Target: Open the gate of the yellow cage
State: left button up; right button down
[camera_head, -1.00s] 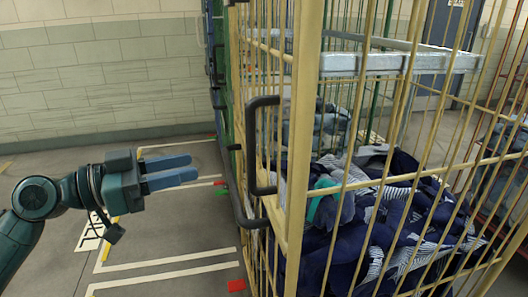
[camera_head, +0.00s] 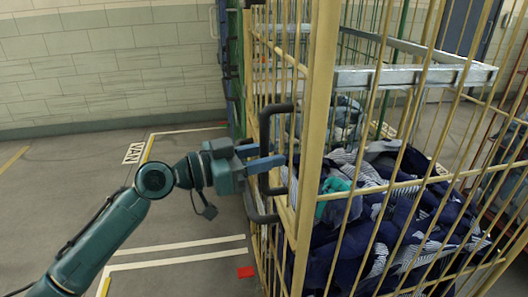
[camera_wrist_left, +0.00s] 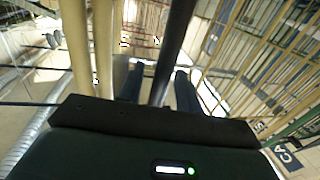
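The yellow cage (camera_head: 318,110) stands right of centre in the head view, its near corner post toward me. A black D-shaped handle (camera_head: 264,125) sits upright on its left-hand barred side. My left gripper (camera_head: 268,163) is at the handle's upright bar, with its blue fingers apart. In the left wrist view, the dark bar (camera_wrist_left: 174,48) runs between the two spread fingers (camera_wrist_left: 160,88). I cannot tell whether either finger touches it. The gate looks closed against the corner post. My right gripper is not in view.
A green cage (camera_head: 233,70) stands directly behind. The floor (camera_head: 60,190) to the left is clear, with white and yellow markings.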

pick_arm(q)
grip_shut()
dwell(0.3)
jog(key=shift+a, duration=0.1)
